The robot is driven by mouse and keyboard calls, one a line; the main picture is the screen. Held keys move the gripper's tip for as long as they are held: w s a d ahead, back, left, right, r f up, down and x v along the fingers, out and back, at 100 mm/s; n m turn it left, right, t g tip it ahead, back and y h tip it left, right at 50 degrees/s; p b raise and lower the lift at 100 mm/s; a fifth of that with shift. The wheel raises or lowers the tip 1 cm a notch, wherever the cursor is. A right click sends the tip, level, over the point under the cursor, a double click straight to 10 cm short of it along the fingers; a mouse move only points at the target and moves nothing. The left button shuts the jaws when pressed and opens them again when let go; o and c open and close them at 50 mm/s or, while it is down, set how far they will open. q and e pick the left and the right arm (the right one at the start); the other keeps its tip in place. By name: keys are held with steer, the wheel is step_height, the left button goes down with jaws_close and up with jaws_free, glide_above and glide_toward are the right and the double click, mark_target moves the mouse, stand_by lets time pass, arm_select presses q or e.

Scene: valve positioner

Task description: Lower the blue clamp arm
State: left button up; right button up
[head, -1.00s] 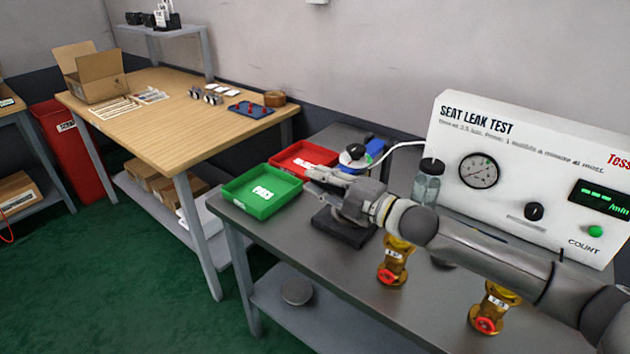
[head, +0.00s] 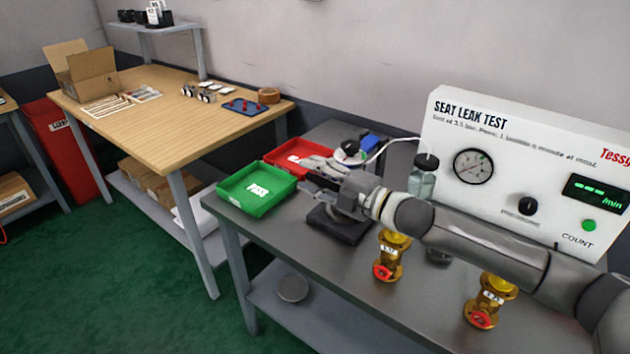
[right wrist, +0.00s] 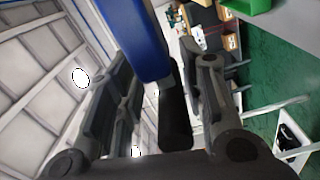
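My right gripper (head: 304,174) is open over the test bench, its fingers spread near the trays and in front of a clamp fixture. A blue part, seemingly the blue clamp arm (head: 371,142), shows behind my wrist at the back of the bench. In the right wrist view a large blue bar (right wrist: 138,35) comes down from the top, and a dark grip-like piece (right wrist: 175,110) lies between the fingers. I cannot tell whether the fingers touch it. The dark fixture base (head: 340,226) is partly hidden under my gripper. My left gripper is out of view.
A green PASS tray (head: 258,205) and a red tray (head: 318,150) stand beside my gripper. Brass valves (head: 391,256) stand under my forearm. A bottle (head: 421,178) and the leak test panel (head: 530,170) are close on the right. A wooden table (head: 160,130) stands left.

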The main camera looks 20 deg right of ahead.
step_height(320, 180, up, 9)
steer(key=shift+f, duration=0.2)
stand_by(0.3)
steer(key=shift+v, duration=1.8)
steer(key=b+v, duration=0.3)
steer(key=v, duration=0.6)
steer(key=shift+b, duration=0.3)
steer(key=shift+f, duration=0.1)
steer(key=shift+c, duration=0.4)
